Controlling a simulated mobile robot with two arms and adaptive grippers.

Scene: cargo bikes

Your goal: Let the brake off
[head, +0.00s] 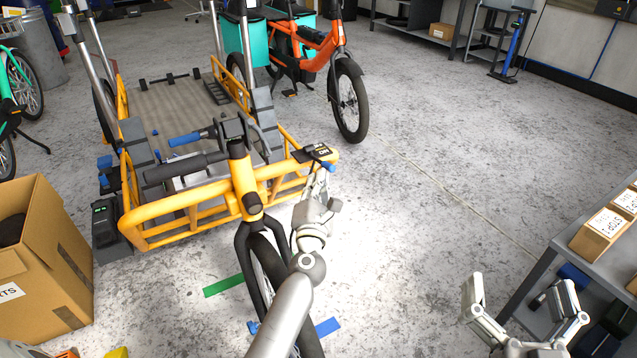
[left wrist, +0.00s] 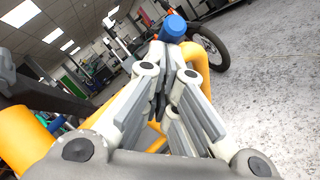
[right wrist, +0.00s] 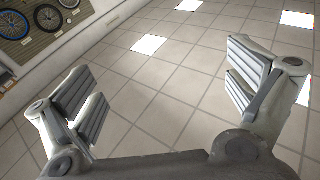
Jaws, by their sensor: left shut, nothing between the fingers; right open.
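A black brake plate (head: 319,151) with white lettering that seems to read "ON", upside down, sits at the front right corner of the cargo bike's yellow frame (head: 160,208). A blue knob (head: 330,167) shows at the plate's near edge. The blue knob (left wrist: 173,27) also shows in the left wrist view, just beyond my fingertips. My left gripper (head: 319,178) is shut and empty, with its tips close to the knob; I cannot tell whether they touch it. My right gripper (head: 520,292) is open and empty, well away to the right. The knob's lever is mostly hidden.
A black handlebar (head: 185,165) and front wheel (head: 265,275) stand left of my left arm. A cardboard box (head: 45,265) is at the lower left. A grey table (head: 560,255) with boxes is near my right gripper. An orange bike (head: 335,45) stands behind.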

